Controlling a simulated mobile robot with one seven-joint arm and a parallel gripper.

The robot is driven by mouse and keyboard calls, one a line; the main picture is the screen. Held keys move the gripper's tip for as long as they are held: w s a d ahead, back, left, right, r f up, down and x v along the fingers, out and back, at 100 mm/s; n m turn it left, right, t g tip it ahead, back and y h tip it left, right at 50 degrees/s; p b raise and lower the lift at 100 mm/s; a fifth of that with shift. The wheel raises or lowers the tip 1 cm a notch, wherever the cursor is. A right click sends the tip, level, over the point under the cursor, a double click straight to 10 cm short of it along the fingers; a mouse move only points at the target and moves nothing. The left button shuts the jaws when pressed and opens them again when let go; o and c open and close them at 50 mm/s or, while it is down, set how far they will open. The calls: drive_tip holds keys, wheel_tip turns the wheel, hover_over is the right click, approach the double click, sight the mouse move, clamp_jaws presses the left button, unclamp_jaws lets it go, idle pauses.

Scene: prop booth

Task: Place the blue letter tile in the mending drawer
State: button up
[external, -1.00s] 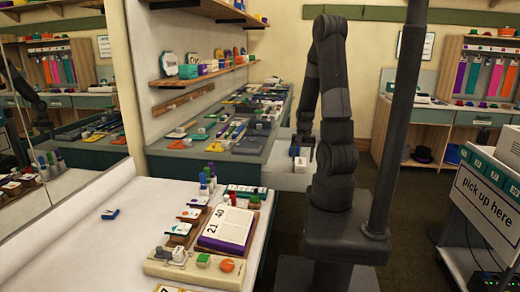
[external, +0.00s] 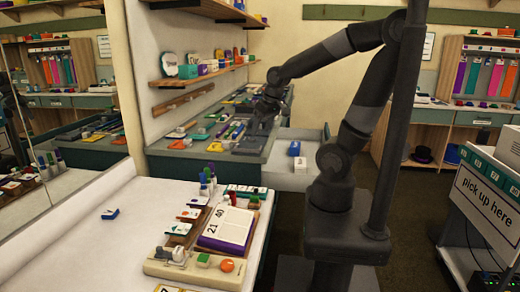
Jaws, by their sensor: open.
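An open drawer with a pale inside (external: 310,143) juts from the right side of the teal workbench. A small blue and white block (external: 294,149) is in it, and a white block with a blue side (external: 300,164) shows at its near front. A small blue piece with a pale top (external: 110,214) lies on the white table. I cannot read letters on any of these, so I cannot tell which is the blue letter tile. My gripper (external: 257,126) is open over the workbench, left of the drawer, low above a dark grey tray (external: 250,146); contact is unclear.
The workbench holds several tools and small items. On the white table (external: 80,250) stand a calendar block (external: 227,229), upright markers (external: 208,178) and a cream switch box (external: 195,268). A shelf (external: 205,75) runs above the bench. The table's left part is mostly clear.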

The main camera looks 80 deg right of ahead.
drive_tip(key=s+a+r+n+t, duration=0.1)
drive_tip(key=a+r+n, duration=0.2)
drive_tip(key=a, duration=0.2)
drive_tip(key=s+a+r+n+t+y, duration=0.1)
drive_tip(key=s+a+r+n, duration=0.1)
drive_tip(key=a, duration=0.4)
drive_tip(key=shift+s+a+r+n, duration=0.15)
drive_tip(key=shift+s+r+n, duration=0.2)
drive_tip(key=shift+r, duration=0.55)
